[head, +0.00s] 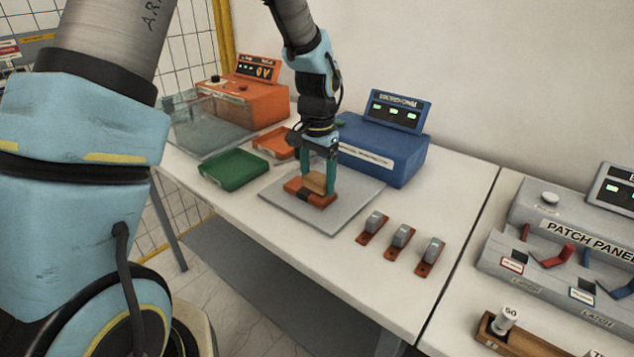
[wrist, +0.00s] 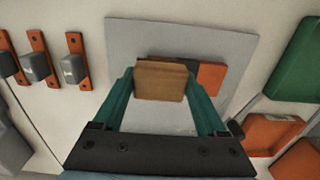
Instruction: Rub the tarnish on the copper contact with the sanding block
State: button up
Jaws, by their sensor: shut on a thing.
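My gripper (head: 318,178) points down over the grey mat (head: 352,207) and is shut on a tan sanding block (head: 314,183). In the wrist view the block (wrist: 160,80) sits between the two green fingers. The orange copper contact (head: 325,201) lies on the mat under the block, with a dark patch (head: 308,197) near its middle. In the wrist view the contact's orange end (wrist: 210,76) shows to the right of the block, and the dark patch is partly hidden behind it. The block appears to be at the contact's surface; I cannot tell if they touch.
A green tray (head: 234,170) and an orange tray (head: 274,143) lie left of the mat. A blue instrument (head: 385,150) stands behind it. Three orange strips with grey blocks (head: 402,237) lie to the right. A clear box (head: 205,128) stands at the far left.

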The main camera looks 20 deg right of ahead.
jog(key=shift+r+p, duration=1.7)
jog(key=shift+r, duration=0.9)
